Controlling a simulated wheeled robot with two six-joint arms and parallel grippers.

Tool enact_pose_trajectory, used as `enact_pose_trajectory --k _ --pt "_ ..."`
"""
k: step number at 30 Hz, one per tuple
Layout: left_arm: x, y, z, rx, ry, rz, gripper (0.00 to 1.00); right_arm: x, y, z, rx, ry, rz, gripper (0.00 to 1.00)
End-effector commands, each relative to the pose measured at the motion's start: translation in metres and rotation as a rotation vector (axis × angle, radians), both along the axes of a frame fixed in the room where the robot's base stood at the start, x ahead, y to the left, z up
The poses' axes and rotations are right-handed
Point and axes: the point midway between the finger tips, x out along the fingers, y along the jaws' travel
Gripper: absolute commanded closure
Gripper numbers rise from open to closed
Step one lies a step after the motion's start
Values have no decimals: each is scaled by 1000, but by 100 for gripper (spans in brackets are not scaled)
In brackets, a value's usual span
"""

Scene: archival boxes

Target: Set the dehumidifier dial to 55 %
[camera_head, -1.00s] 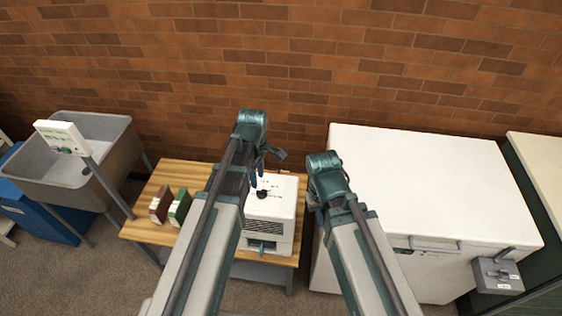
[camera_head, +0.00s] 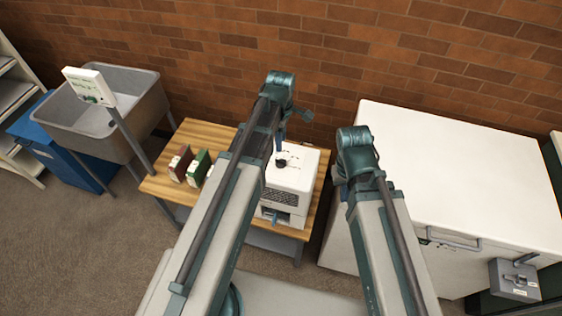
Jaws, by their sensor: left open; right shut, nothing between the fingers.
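The dehumidifier (camera_head: 305,178) is a white box with a grille on its front, standing on a wooden table. Its black dial (camera_head: 281,162) is on the top face, with small dark marks around it that are too small to read. My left gripper (camera_head: 280,146) points down just above the dial and is open. Its fingers are small here, and I cannot tell whether they touch the dial. My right gripper (camera_head: 339,183) is shut and empty, right of the dehumidifier, mostly hidden behind its own arm.
The wooden table (camera_head: 208,134) also holds a red binder (camera_head: 180,163) and a green binder (camera_head: 198,167). A white chest freezer (camera_head: 450,170) stands close on the right. A grey sink (camera_head: 140,100) and a blue bin (camera_head: 60,150) stand on the left. A brick wall is behind.

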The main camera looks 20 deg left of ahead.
Motion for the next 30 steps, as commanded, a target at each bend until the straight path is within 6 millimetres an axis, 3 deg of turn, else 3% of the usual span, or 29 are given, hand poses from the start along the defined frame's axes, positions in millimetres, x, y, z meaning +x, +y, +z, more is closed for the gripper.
enact_pose_trajectory --k 1,16,21,30 --pt "0 0 -15 0 0 0 55 0 0 -15 0 0 1 100" --pt "0 0 -83 0 -1 0 55 0 0 -83 0 0 -1 100" --pt "0 0 -93 0 -1 0 55 0 0 -93 0 0 -1 100" --pt "0 0 -93 0 -1 0 55 0 0 -93 0 0 -1 100"
